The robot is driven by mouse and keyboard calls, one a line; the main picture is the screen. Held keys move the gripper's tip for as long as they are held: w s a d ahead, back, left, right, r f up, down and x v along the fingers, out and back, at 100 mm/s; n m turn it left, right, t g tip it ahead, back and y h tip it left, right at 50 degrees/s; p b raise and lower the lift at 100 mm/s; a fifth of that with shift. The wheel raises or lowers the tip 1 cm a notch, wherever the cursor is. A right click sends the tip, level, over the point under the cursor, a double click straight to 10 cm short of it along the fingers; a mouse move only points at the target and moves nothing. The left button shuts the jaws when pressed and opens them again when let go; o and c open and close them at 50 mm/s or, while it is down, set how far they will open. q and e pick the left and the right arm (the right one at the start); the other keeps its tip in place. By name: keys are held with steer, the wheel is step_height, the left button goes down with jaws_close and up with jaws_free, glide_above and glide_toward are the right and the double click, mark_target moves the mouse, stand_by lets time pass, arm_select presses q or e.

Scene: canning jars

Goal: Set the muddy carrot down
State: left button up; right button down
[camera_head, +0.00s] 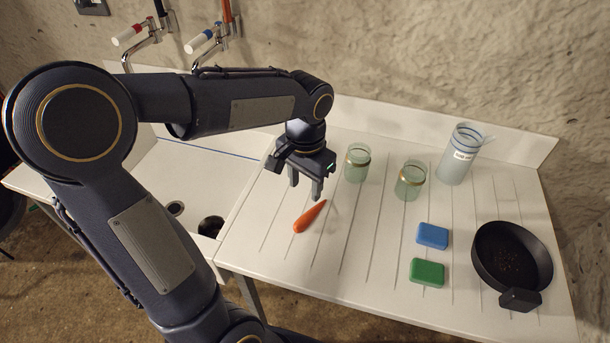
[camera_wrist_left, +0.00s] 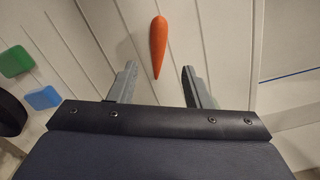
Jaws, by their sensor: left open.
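An orange carrot (camera_head: 310,216) lies on the white grooved drainboard (camera_head: 340,290); no mud shows clearly on it. My left gripper (camera_head: 305,192) is open and empty above the board, just behind the carrot in the head view. In the left wrist view the carrot (camera_wrist_left: 158,46) lies beyond the two spread fingers (camera_wrist_left: 157,78), apart from them. My right gripper is not in view.
Two glass jars (camera_head: 357,163) (camera_head: 410,181) and a clear jug (camera_head: 461,155) stand behind and to the right. A blue sponge (camera_head: 432,236), a green sponge (camera_head: 427,272) and a black pan (camera_head: 512,257) lie right. The sink (camera_head: 190,180) is left. The board's front middle is clear.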

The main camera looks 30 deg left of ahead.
arm_select(q)
steer(key=s+d+n+t+h, duration=0.1)
steer(key=s+d+t+h, duration=0.1)
steer(key=s, duration=0.5)
steer(key=s+d+r+n+t+h, duration=0.1)
steer(key=s+d+n+t, duration=0.1)
steer(key=s, duration=0.5)
steer(key=shift+s+r+n+t+h, duration=0.3)
steer(key=shift+s+t+h, duration=0.1)
steer(key=shift+t, duration=0.4)
